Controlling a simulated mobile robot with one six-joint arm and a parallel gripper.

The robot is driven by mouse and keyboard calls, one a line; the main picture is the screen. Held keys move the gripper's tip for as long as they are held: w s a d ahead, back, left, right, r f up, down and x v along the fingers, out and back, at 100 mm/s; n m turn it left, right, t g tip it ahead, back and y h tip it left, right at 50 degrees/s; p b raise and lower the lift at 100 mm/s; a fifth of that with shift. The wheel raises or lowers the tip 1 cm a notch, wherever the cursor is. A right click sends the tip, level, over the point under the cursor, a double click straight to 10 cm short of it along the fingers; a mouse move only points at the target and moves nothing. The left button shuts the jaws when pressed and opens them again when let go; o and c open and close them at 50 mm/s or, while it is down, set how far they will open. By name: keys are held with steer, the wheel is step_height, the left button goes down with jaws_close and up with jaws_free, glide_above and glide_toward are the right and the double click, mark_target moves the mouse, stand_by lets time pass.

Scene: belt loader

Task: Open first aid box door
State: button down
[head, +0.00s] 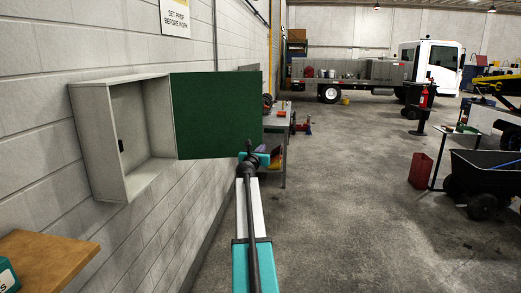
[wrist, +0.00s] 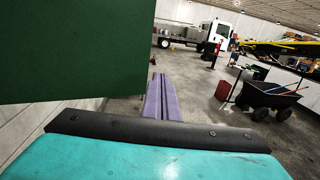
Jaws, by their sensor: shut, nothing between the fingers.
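The first aid box (head: 92,140) is a pale, open-fronted box on the block wall at the left of the head view. Its dark green door (head: 217,112) stands swung wide out to the right, and the inside of the box shows, seemingly empty. In the wrist view the door (wrist: 70,50) fills the upper left. My gripper (wrist: 158,78) shows there as two purple fingers shut together with nothing between them. They point forward just right of the door's edge; I cannot tell if they touch it.
A wooden surface (head: 45,262) is at the lower left. A workbench (head: 278,118) stands along the wall behind the door. A black cart (head: 485,172) and a red bin (head: 421,170) are at the right. The floor between is clear, with a truck far back.

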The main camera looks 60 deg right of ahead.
steer(key=s+a+b, duration=0.1)
steer(key=s+a, duration=0.3)
steer(key=shift+s+a, duration=0.15)
steer(key=shift+a, duration=0.25)
stand_by(0.7)
